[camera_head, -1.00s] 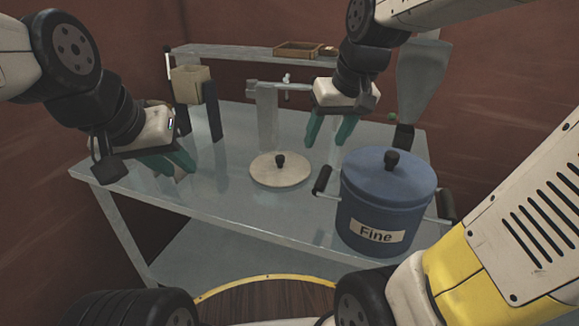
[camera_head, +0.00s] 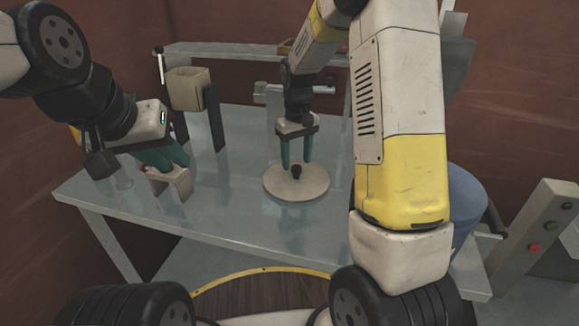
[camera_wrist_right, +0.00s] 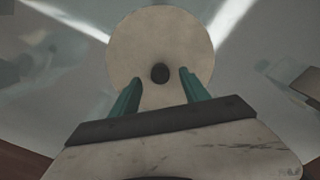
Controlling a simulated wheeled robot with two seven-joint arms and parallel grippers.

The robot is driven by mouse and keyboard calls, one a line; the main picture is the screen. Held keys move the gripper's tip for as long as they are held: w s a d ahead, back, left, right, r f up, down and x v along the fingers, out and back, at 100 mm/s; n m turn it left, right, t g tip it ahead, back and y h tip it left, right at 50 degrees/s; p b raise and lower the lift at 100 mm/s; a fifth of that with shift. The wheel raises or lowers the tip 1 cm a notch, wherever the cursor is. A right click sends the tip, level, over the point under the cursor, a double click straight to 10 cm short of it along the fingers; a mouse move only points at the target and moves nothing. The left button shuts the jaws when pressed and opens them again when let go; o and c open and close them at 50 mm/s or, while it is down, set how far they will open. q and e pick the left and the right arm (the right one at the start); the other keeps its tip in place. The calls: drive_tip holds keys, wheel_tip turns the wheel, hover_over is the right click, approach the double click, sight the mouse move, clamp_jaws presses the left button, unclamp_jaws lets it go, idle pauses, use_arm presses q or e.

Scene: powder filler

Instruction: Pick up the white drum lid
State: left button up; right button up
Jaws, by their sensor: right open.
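The white drum lid (camera_head: 312,188), a flat round disc with a dark knob (camera_head: 296,171), lies on the grey table. My right gripper (camera_head: 296,164) points down over the lid with its green fingers apart, close to the knob. In the right wrist view the lid (camera_wrist_right: 160,35) and its knob (camera_wrist_right: 160,73) show, with the knob between the open fingertips (camera_wrist_right: 160,77). Whether the fingers touch the knob I cannot tell. My left gripper (camera_head: 168,160) is at the left of the table above a small pale bracket (camera_head: 172,185); its jaw opening is unclear.
The blue drum (camera_head: 466,198) is mostly hidden behind my right arm. A beige container (camera_head: 187,88) on a dark stand and a raised shelf (camera_head: 220,50) are at the back. A button box (camera_head: 545,230) stands at the right. The table's front middle (camera_head: 225,215) is clear.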

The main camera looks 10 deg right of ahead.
sight(297, 166)
wheel_tip(297, 166, down, 4)
drive_tip(key=shift+f, duration=0.1)
clamp_jaws()
idle(0.5)
